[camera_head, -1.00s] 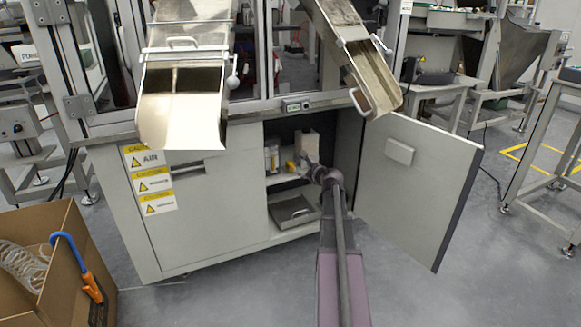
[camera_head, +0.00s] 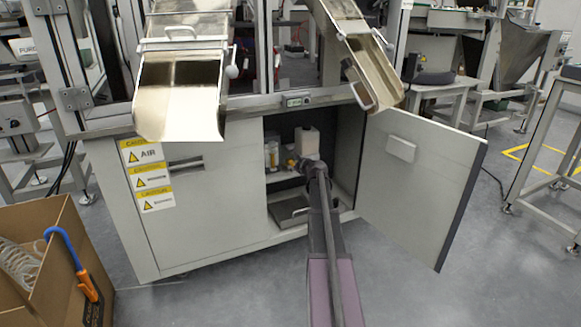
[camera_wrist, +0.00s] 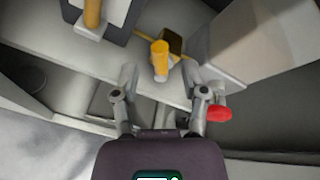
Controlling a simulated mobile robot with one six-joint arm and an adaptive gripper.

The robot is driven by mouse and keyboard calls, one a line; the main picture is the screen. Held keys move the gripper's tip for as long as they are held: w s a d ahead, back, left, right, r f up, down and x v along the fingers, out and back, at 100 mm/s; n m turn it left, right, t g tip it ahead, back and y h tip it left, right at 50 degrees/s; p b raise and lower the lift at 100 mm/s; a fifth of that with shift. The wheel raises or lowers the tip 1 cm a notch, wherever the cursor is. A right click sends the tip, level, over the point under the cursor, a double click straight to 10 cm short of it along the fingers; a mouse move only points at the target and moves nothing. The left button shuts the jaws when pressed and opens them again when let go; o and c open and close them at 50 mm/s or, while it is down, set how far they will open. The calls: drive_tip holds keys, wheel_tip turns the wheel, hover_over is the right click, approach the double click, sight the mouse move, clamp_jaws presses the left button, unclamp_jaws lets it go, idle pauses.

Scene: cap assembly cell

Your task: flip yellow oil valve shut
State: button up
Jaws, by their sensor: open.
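The yellow oil valve handle (camera_wrist: 160,58) stands out from a small brass-coloured block (camera_wrist: 174,42) in the wrist view. In the head view it is a small yellow spot (camera_head: 290,162) inside the open cabinet, partly hidden by my arm. My gripper (camera_wrist: 159,78) is open. Its two fingers are spread to the left and right, with the handle's end just beyond the gap between them. I see no contact with the handle. In the head view the fingers are hidden behind my wrist.
A pale box (camera_wrist: 262,42) stands close to the right of the valve. A yellow cylinder (camera_wrist: 92,12) is at upper left. A red piece (camera_wrist: 217,113) shows by the right finger. The open cabinet door (camera_head: 420,185) flanks my arm; a metal tray (camera_head: 287,211) lies low inside.

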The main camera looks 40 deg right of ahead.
sight(291, 162)
drive_tip(key=shift+b+x, duration=0.45)
drive_tip(key=shift+x, duration=1.4)
drive_tip(key=shift+a, duration=0.1)
clamp_jaws()
